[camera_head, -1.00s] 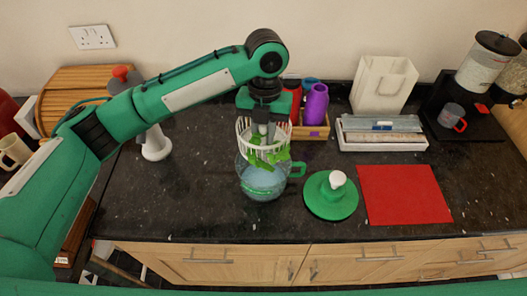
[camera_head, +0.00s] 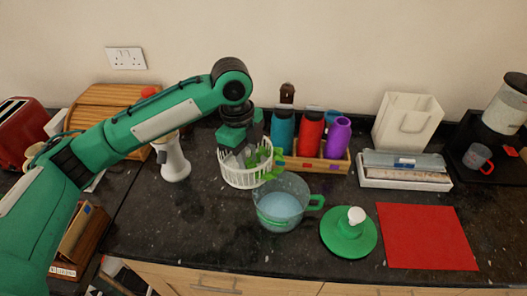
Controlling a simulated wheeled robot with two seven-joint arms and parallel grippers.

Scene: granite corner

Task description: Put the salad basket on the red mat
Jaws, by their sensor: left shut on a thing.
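The white slatted salad basket (camera_head: 250,175) with green leaves in it hangs from my left gripper (camera_head: 238,158), which is shut on it. The fingertips are partly hidden by the basket rim and leaves. The basket is at the back left of the clear bowl (camera_head: 283,207) with a green handle, and no longer inside it. The red mat (camera_head: 427,236) lies flat and bare at the right of the counter. The green lid (camera_head: 348,234) with a white knob sits between bowl and mat. My right gripper is not in view.
Teal, red and purple bottles (camera_head: 338,138) stand in a wooden crate (camera_head: 316,164) behind the bowl. A white tray (camera_head: 403,184) and a white bag-shaped holder (camera_head: 407,123) are behind the mat. A white device (camera_head: 173,160) stands left of the basket.

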